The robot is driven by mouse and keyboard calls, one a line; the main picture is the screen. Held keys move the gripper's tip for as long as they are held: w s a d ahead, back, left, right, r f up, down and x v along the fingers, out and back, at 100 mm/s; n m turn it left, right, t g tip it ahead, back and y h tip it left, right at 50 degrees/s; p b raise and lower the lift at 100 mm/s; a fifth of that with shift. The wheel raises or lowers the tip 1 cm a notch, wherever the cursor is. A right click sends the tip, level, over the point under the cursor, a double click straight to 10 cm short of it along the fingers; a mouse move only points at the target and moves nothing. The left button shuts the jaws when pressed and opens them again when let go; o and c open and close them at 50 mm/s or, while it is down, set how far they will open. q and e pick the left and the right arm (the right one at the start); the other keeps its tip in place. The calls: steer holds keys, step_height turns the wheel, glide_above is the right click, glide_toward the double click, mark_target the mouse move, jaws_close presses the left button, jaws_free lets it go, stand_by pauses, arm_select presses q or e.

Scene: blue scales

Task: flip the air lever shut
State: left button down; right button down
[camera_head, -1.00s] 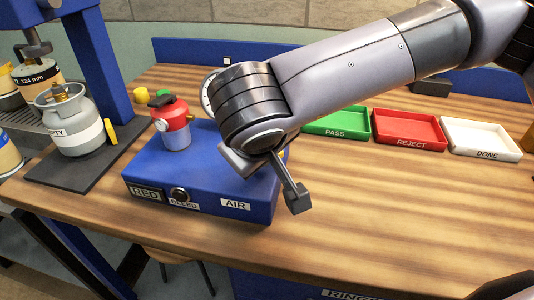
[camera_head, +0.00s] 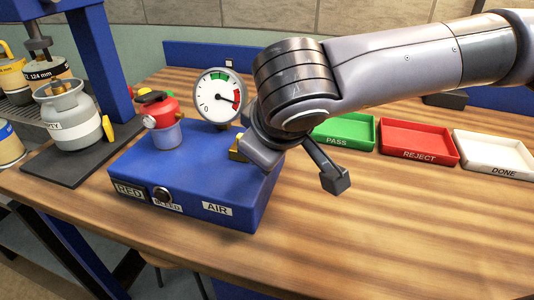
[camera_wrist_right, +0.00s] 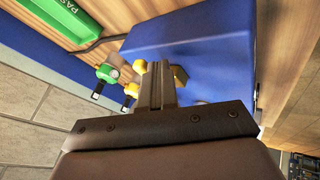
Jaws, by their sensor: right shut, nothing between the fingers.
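The blue box (camera_head: 190,180) with the AIR label (camera_head: 217,209) stands on the table, with a round gauge (camera_head: 218,97) behind it. The gauge needle points right, near the red zone. A yellow part, apparently the air lever (camera_head: 237,149), shows at the box's right side, partly hidden by my right gripper (camera_head: 261,152). In the wrist view my right gripper (camera_wrist_right: 154,70) is shut and empty. Yellow pieces of the lever (camera_wrist_right: 180,76) show on both sides of its fingers; I cannot tell whether they touch. My left gripper is out of view.
A red and grey canister (camera_head: 162,124) stands on the box. A grey cylinder (camera_head: 70,118) stands at the left under a blue press frame (camera_head: 101,65). Green (camera_head: 342,133), red (camera_head: 418,144) and white (camera_head: 494,154) trays lie at the right. The front table is clear.

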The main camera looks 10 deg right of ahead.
steer(key=shift+w+d, duration=0.15)
steer(key=shift+d, duration=0.1)
steer(key=shift+w+d+r, duration=0.1)
steer(key=shift+d, duration=0.05)
stand_by(0.4)
steer(key=s+a+r, duration=0.1)
steer(key=s+r, duration=0.7)
steer(key=s, duration=0.1)
steer(key=shift+s+a+b, duration=0.3)
steer(key=shift+s+b, duration=0.05)
steer(key=shift+b, duration=0.1)
